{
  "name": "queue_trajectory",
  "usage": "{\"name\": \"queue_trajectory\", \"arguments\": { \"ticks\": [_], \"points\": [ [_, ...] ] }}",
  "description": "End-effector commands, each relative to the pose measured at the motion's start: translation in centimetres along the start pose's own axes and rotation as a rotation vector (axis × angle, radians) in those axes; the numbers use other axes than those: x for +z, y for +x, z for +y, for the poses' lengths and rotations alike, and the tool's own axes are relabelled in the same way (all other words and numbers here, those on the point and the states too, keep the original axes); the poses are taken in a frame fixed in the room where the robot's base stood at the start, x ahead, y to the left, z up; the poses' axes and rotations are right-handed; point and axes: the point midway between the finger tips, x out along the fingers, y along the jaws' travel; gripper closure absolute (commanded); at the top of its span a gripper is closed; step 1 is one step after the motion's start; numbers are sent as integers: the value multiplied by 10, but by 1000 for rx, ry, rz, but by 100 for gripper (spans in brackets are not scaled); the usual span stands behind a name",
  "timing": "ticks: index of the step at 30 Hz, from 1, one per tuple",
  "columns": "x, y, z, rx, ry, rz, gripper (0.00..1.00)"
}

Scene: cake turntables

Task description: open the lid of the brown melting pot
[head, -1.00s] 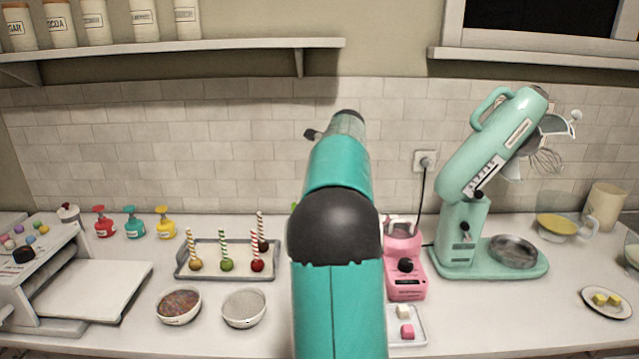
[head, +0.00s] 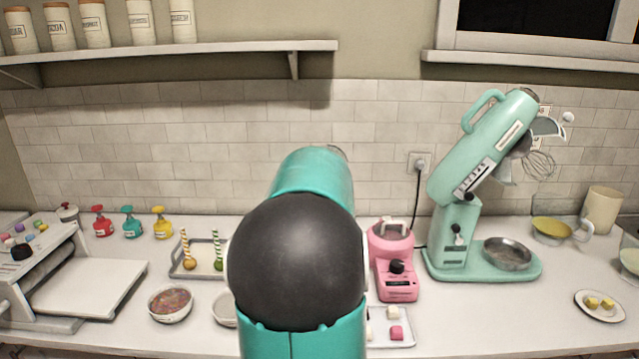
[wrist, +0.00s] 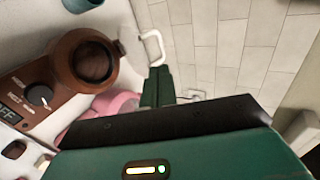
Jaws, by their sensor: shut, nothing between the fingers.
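The brown melting pot (wrist: 82,62) is at the upper left of the wrist view, its round dark bowl facing the camera and its dial on the left. Its pale lid (wrist: 130,42) appears swung up on the wall side of the bowl. The lid's white loop handle (wrist: 153,47) points away from the bowl. My gripper (wrist: 157,72) is shut and empty, with its green fingers just below the handle in the picture. I cannot tell whether they touch it. In the head view my arm hides the brown pot and my gripper.
A pink melting pot (head: 397,275) stands right of my arm, with a small tray (head: 400,338) in front. The mint mixer (head: 462,235) is farther right. A cake-pop tray (head: 177,265) and a bowl (head: 170,304) are left. The tiled wall (head: 200,140) closes the back.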

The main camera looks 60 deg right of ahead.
Motion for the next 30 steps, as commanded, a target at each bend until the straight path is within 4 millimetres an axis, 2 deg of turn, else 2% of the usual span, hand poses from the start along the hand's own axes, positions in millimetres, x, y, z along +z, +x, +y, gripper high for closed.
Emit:
{"name": "queue_trajectory", "arguments": {
  "ticks": [5,12,18,22,30],
  "points": [
    [-4,19,1,3,3,6,100],
    [-5,62,1,2,4,6,100],
    [-3,90,0,2,2,3,100],
    [-2,98,0,1,2,2,100],
    [-1,99,0,1,1,0,100]
  ]
}}
